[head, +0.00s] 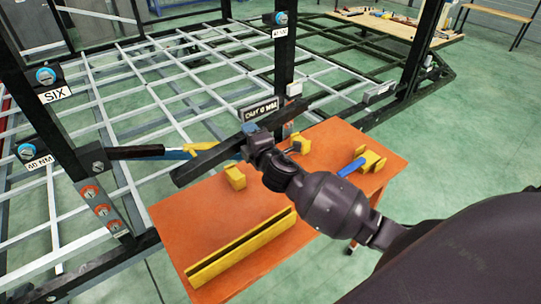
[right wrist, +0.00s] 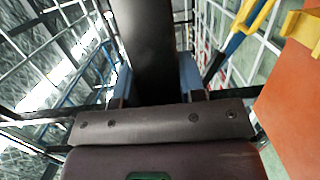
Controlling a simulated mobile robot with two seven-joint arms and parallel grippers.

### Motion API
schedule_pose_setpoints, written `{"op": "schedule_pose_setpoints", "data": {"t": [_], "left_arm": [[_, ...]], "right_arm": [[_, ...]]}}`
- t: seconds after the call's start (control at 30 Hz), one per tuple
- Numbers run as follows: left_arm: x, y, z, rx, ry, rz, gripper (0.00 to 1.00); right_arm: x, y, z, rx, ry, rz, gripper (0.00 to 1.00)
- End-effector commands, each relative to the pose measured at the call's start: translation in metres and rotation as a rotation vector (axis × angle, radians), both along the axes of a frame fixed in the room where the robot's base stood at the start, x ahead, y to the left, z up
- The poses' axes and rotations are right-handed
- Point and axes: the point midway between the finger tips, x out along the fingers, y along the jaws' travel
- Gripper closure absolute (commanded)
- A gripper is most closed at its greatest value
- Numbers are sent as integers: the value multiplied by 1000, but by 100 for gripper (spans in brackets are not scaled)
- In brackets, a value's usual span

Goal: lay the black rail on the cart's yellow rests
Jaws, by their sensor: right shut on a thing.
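My right gripper (head: 252,145) is shut on the black rail (head: 195,170), which slants from lower left to upper right in the head view. In the right wrist view the rail (right wrist: 145,40) stands between the two fingers. The rail is over the far side of the orange-topped cart (head: 330,205); I cannot tell its exact height. A small yellow rest (head: 235,176) stands on the cart just in front of the rail. Another small yellow piece (head: 301,145), likely the second rest, is partly hidden near my wrist. My left gripper is not in view.
A long yellow channel (head: 240,250) lies at the cart's front. A yellow piece with a blue handle (head: 365,162) lies at its right. A black, blue and yellow tool (head: 170,153) is just left of the rail. Black posts (head: 284,70) and a white grid frame stand behind.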

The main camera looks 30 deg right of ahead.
Motion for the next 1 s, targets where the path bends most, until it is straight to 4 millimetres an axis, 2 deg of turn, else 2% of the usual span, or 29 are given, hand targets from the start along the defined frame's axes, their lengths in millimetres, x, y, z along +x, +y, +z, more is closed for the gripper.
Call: {"op": "schedule_pose_setpoints", "data": {"t": [0.03, 0.2, 0.4, 0.5, 0.67, 0.77, 1.0], "left_arm": [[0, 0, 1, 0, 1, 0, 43], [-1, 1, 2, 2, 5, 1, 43], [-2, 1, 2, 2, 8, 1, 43], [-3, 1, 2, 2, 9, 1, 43], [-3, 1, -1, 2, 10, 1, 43], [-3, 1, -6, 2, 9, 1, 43], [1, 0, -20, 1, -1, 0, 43]], "right_arm": [[16, -17, 1, -12, -5, -15, 100], [57, -70, -2, -11, -11, -63, 100], [89, -125, 3, -4, -19, -115, 100], [97, -142, 6, 1, -22, -130, 100], [102, -154, 3, 5, -25, -142, 100], [102, -155, -12, 8, -24, -144, 100], [102, -154, -61, 6, -21, -143, 100]]}}
